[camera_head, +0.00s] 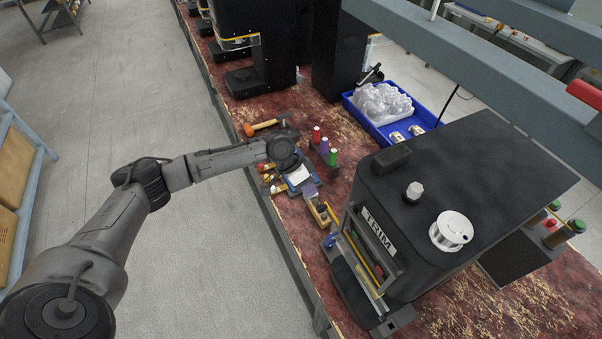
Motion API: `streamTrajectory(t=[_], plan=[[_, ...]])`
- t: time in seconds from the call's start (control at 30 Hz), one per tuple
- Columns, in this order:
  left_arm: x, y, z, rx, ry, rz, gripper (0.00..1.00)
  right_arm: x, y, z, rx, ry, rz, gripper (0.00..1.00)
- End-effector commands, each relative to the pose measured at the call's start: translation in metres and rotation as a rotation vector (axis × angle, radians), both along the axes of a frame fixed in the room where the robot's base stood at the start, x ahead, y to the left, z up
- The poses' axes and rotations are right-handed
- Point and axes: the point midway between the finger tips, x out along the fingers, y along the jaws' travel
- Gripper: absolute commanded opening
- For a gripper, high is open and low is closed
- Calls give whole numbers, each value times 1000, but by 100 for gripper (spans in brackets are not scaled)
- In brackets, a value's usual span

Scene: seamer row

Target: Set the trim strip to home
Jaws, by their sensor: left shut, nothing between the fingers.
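The black machine labelled TRIM (378,232) stands on the bench at the right. A panel with a metal frame and a yellow edge (366,262) is on its front, with small red and green parts. I cannot tell which part is the trim strip or how it is set. My left gripper (288,160) is over the bench left of the machine, apart from it, above small tools and a white card. It is shut and empty; its fingertips are mostly hidden by the wrist. My right gripper is not in view.
An orange-headed hammer (262,126), red, purple and green bottles (324,148) and a small wooden tray (322,213) lie near my gripper. A blue crate (352,105) holds clear plastic and cans. A white spool (451,231) sits on the machine. A grey beam crosses above.

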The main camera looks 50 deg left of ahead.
Motion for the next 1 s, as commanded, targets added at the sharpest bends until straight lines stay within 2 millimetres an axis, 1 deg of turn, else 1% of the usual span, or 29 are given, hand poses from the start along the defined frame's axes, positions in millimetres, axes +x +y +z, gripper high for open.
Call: streamTrajectory(t=[0.03, 0.13, 0.3, 0.77, 0.87, 1.0], plan=[[-3, -6, 2, 0, 1, -3, 0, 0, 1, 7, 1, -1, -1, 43], [-6, -15, 0, 0, 1, -2, 0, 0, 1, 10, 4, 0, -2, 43], [-9, -24, -4, 0, 1, -2, 0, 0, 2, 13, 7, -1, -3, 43], [-10, -28, -4, -1, 0, -1, 0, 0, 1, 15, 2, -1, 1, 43], [-14, -41, 0, -2, 2, -4, 0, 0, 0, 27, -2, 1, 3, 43], [-22, -64, 1, -4, 3, -4, 0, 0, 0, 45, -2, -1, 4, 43]])
